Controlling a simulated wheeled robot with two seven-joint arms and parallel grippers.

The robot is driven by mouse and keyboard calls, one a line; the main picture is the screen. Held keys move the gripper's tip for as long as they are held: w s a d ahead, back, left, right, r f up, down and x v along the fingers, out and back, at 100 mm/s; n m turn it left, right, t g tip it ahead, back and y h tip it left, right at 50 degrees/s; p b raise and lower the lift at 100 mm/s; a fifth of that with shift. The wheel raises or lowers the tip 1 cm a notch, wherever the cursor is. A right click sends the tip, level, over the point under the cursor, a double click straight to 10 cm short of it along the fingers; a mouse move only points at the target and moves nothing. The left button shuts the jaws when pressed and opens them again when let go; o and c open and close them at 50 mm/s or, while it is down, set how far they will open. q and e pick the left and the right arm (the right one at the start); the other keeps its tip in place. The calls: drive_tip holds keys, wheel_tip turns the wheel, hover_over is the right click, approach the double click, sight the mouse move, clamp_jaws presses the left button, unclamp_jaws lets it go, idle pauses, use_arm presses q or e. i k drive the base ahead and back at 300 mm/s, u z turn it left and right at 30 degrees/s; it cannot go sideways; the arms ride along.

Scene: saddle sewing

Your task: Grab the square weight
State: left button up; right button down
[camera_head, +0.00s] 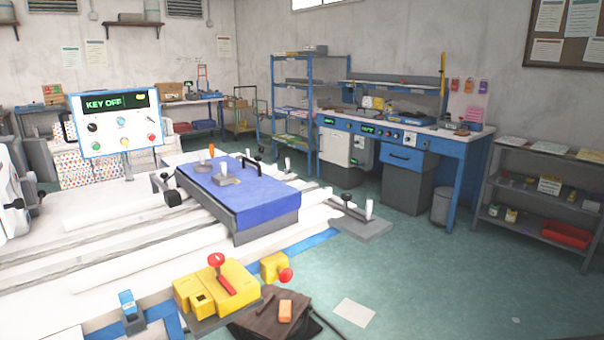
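A blue padded block (250,201) lies on the white machine table (110,215) at the centre. On its top is a small grey squarish piece (228,179) with a knob, which may be the square weight; it is too small to be sure. A second grey piece with an orange upright (211,151) stands just behind it. A black handle (253,161) also sits on the block, towards its back right. Neither gripper shows clearly. A white and black part at the left edge is cut off, and I cannot tell what it is.
A control panel (116,122) reading "KEY OFF" stands at the left. A yellow fixture (230,288) with a red knob is at the front, beside a dark stool-like block (270,312) bearing an orange piece. Blue workbench (465,152) and shelves stand behind. Green floor (430,270) is open at right.

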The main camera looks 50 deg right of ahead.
sight(224, 179)
drive_tip(key=z, duration=2.8)
drive_tip(key=i, duration=1.4)
drive_tip(key=u, duration=1.65)
